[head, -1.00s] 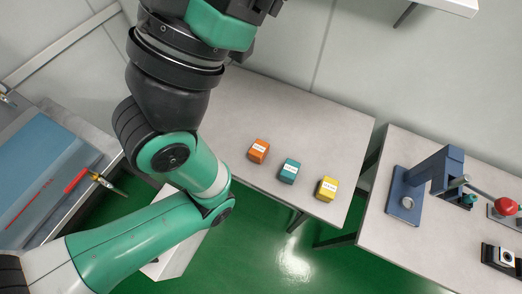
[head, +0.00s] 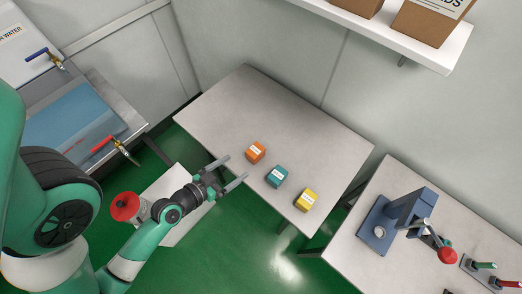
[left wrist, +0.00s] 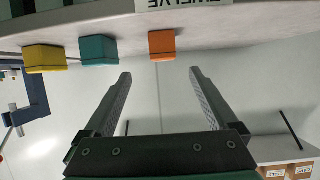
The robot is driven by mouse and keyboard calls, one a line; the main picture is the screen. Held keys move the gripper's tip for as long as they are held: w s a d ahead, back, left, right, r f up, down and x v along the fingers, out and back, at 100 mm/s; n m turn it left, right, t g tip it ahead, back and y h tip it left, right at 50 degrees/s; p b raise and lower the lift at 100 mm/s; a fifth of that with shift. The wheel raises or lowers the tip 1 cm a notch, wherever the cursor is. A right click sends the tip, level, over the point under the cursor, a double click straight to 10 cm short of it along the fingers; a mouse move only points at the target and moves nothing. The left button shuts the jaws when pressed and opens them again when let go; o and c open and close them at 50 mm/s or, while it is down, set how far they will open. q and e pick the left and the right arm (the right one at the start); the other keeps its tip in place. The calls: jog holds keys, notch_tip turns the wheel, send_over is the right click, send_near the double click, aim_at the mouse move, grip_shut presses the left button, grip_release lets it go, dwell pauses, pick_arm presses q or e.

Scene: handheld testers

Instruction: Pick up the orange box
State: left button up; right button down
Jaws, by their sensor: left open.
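The orange box (head: 256,152) is a small cube with a white label, standing on the grey table (head: 245,100). My left gripper (head: 236,168) is open and empty beside the table's near left edge, its fingers pointing towards the boxes. It is apart from the orange box. In the left wrist view the orange box (left wrist: 162,45) shows beyond the gap between the open fingertips (left wrist: 160,73). My right gripper is not in view.
A teal box (head: 277,176) and a yellow box (head: 306,200) stand in a row to the right of the orange one. A blue press (head: 395,220) is on the table at right. The table behind the boxes is clear.

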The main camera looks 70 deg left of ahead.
aim_at(253, 152)
pick_arm(q)
jog(key=x, duration=0.6)
jog(key=shift+w+a+r+p, duration=0.1)
jog(key=shift+w+a+p, duration=0.15)
jog(key=shift+a+p, duration=0.15)
jog(key=x, duration=0.2)
jog(key=b+x, duration=0.1)
jog(key=x, duration=0.2)
jog(key=shift+w+a+r, duration=0.15)
jog(key=shift+r, duration=0.05)
jog(key=c, duration=1.5)
jog(key=shift+o, duration=0.2)
